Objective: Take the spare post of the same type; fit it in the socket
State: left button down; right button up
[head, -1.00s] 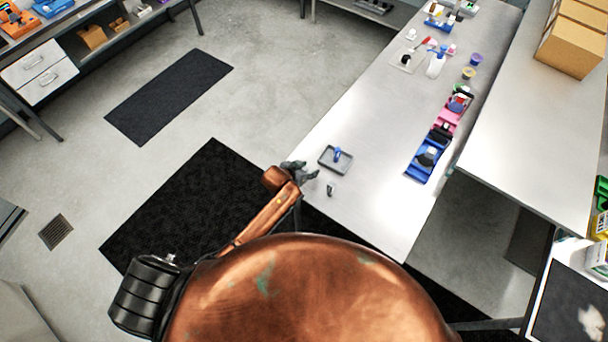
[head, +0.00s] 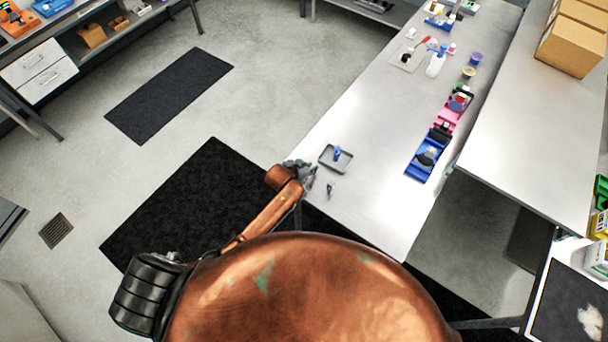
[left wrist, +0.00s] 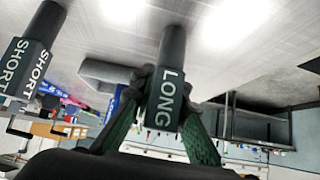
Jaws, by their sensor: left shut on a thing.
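My left gripper (head: 308,176) is at the near left edge of the table, left of a shallow grey tray (head: 323,164). In the left wrist view its two green fingers are shut on a dark post marked LONG (left wrist: 168,80). The post's far end is close to or on the table top; I cannot tell whether it touches. A second dark post, marked SHORT (left wrist: 28,62), stands apart at the left of that view. A small dark upright piece (head: 330,189) stands near the gripper in the head view. I cannot make out the socket. My right gripper is not in view.
A small blue piece (head: 337,153) is in the tray. A blue holder (head: 415,174) and a pink holder (head: 461,102) line the table's right side. A bottle (head: 436,64) and cups stand farther back. The middle of the table (head: 370,130) is clear.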

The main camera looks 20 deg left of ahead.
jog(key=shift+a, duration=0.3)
pick_arm(q)
jog(key=shift+r, duration=0.1)
